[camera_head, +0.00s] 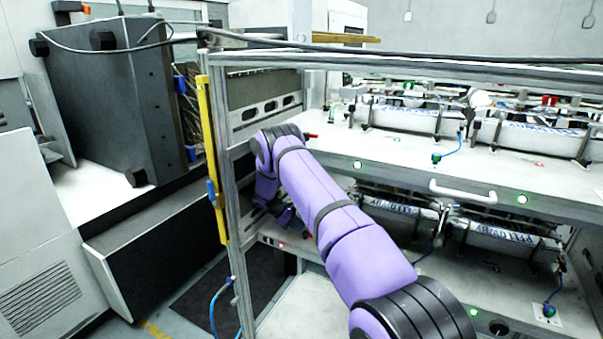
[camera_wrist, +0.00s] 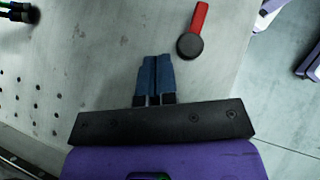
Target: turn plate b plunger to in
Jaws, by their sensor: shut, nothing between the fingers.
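A red lever with a round black hub (camera_wrist: 190,45) lies against a pale plate (camera_wrist: 100,60) in the wrist view; I take it for the plunger, but no label is readable. My gripper (camera_wrist: 155,60) has its two blue fingers side by side and shut, with nothing between them. The fingertips are to the left of the black hub and a little below it in the picture, apart from it. In the head view my purple arm reaches into the left end of the rack, and the fingers are not clearly visible there.
The rack's metal upright (camera_head: 232,200) and yellow bar (camera_head: 212,150) stand just left of my arm. The upper shelf (camera_head: 400,155) and lower shelf (camera_head: 480,285) carry several magazines. A white handle (camera_head: 463,192) sits on the upper shelf front. A blue hose (camera_head: 222,305) hangs below.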

